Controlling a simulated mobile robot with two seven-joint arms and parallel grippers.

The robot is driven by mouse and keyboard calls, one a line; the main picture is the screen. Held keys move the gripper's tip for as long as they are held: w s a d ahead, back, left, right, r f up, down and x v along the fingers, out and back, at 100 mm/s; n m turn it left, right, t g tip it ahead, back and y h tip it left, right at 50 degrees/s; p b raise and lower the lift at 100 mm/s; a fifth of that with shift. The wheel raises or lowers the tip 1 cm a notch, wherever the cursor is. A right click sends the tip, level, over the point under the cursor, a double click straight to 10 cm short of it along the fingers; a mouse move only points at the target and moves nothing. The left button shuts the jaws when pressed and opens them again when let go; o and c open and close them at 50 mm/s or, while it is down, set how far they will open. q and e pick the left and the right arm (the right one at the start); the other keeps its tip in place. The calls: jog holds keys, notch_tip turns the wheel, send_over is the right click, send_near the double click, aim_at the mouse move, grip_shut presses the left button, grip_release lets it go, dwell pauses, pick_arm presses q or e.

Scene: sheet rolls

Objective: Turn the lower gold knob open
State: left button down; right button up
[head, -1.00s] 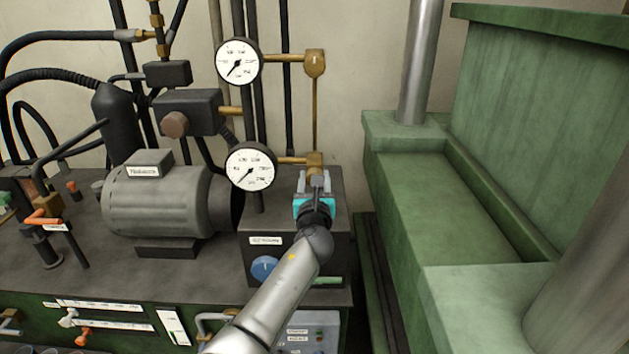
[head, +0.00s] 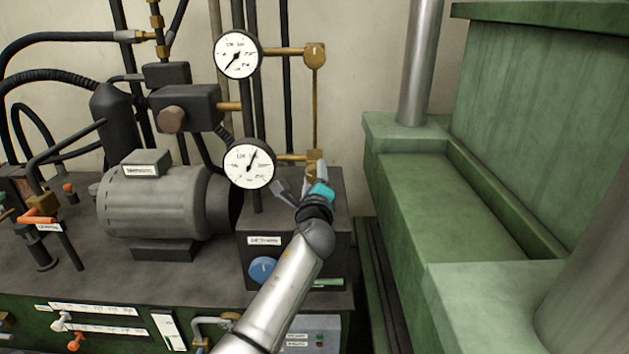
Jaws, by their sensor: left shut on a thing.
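The lower gold knob (head: 310,171) is at the end of the short brass pipe beside the lower gauge (head: 249,167). It is mostly hidden by my left gripper (head: 317,175). My left gripper is shut on this knob and is rolled to one side, with its teal part tipped. The lower gauge's needle points up and slightly right. The upper gold knob (head: 315,55) is at the end of another brass pipe, beside the upper gauge (head: 238,55), whose needle points down and left. My right gripper is not in view.
A grey motor (head: 155,203) stands left of the dark box (head: 295,235) under my left gripper. A blue knob (head: 263,269) is on that box's front. Black hoses and pipes fill the left. A green machine frame (head: 475,200) stands at the right.

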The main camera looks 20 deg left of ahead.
pick_arm(q)
jog(key=n+b, duration=0.1)
jog(key=n, duration=0.4)
jog(key=shift+f+b, duration=0.1)
jog(key=shift+b, duration=0.3)
jog(key=shift+n, duration=0.4)
jog(key=shift+c, duration=1.4)
grip_release()
jog(key=shift+s, duration=0.1)
jog(key=p+v, duration=0.1)
jog(key=v, duration=1.4)
jog(key=shift+d, duration=0.1)
